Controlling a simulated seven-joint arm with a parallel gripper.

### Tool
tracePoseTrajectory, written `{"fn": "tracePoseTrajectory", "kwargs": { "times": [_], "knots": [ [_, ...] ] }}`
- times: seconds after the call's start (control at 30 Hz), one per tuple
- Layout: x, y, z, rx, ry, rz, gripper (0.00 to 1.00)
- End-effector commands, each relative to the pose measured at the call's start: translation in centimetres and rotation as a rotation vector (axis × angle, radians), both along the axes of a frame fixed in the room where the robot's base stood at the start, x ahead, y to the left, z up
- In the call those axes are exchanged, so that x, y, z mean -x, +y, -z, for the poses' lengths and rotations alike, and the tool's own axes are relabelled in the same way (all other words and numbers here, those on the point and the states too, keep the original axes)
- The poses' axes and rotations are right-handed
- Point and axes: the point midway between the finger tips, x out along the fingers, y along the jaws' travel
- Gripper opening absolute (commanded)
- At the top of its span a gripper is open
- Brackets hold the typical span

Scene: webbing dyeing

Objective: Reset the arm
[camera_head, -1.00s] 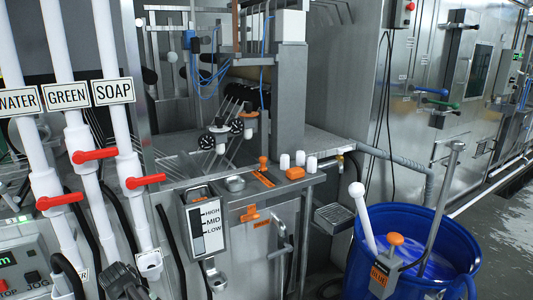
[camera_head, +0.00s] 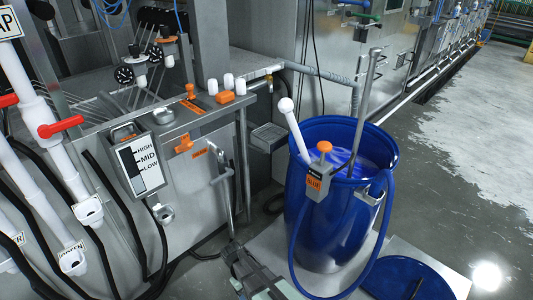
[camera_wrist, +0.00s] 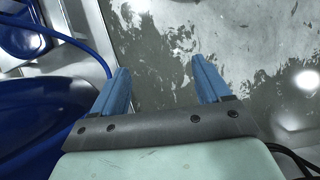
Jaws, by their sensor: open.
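My gripper (camera_wrist: 160,64) shows in the wrist view with its two blue fingers wide apart and nothing between them. It points down toward wet grey floor. A large blue drum (camera_head: 321,228) stands right of centre in the head view, holding blue liquid. Its blue side (camera_wrist: 40,130) fills the lower left of the wrist view, left of my gripper. A blue hose (camera_wrist: 75,42) curves past above the left finger. In the head view, a grey and pale green piece at the bottom edge looks like part of my arm; its fingers cannot be made out.
A white-handled tool (camera_head: 292,125) and an orange-knobbed fitting (camera_head: 319,178) sit at the drum's rim. A blue lid (camera_head: 405,278) lies at lower right. A steel machine with a HIGH/MID/LOW panel (camera_head: 141,167) and red-handled valves (camera_head: 60,126) stand left. Open floor (camera_head: 450,165) lies right.

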Motion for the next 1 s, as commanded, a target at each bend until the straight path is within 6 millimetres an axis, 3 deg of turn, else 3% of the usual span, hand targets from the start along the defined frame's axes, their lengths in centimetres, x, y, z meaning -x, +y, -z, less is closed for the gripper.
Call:
{"fn": "tracePoseTrajectory", "kwargs": {
  "times": [0.03,0.2,0.5,0.8,1.0],
  "knots": [
    [1.1,-2.4,0.8,0.001,0.014,0.040,0.77],
    [4.1,-8.1,3.5,-0.004,0.043,0.164,0.77],
    [11.2,-16.2,6.8,-0.015,0.095,0.387,0.77],
    [18.8,-20.8,8.4,-0.030,0.139,0.593,0.77],
    [21.4,-21.9,8.8,-0.035,0.153,0.666,0.77]
  ]
}}
